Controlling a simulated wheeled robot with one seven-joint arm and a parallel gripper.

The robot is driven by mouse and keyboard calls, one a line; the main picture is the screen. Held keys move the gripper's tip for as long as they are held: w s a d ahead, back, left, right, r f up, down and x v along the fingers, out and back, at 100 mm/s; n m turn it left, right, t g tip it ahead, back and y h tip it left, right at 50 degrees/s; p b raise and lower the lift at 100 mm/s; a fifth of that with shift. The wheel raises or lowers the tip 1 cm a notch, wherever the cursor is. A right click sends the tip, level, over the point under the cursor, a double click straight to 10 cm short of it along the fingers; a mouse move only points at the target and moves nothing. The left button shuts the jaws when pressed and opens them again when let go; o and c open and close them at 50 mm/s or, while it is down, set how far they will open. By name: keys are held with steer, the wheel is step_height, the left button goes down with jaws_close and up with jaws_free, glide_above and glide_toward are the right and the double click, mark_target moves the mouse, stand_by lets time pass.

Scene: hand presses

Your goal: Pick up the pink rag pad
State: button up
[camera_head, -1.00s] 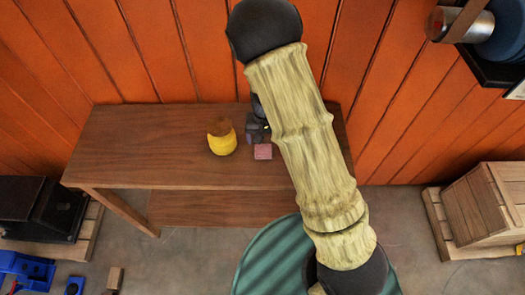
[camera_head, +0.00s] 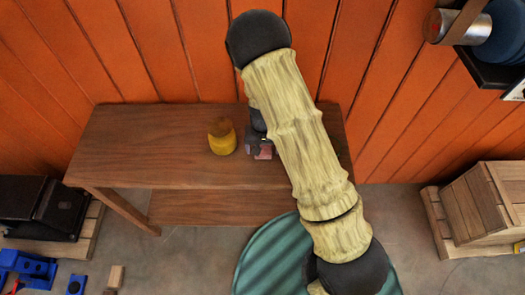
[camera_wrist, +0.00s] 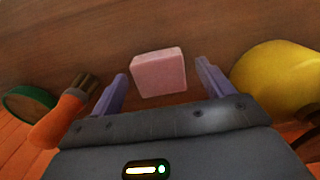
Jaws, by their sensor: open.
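The pink rag pad (camera_wrist: 159,73) is a small pink block on the brown wooden table. In the wrist view it lies between and just ahead of the two purple fingers of my open gripper (camera_wrist: 160,88), with a gap on both sides. In the head view the pad (camera_head: 265,152) is partly covered by my gripper (camera_head: 257,147), which is over it. My arm hides part of the table to the right.
A yellow object with a brown top (camera_head: 222,140) stands left of the pad on the table (camera_head: 130,150); in the wrist view it is close to the right finger. An orange-handled item (camera_wrist: 58,122) and a green round thing (camera_wrist: 28,104) lie left in the wrist view. The table's left side is clear.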

steer(key=c, duration=1.1)
steer(key=shift+o, duration=0.2)
step_height(320, 180, up, 10)
steer(key=b, duration=0.1)
steer(key=o, duration=0.4)
steer(key=shift+c, duration=1.7)
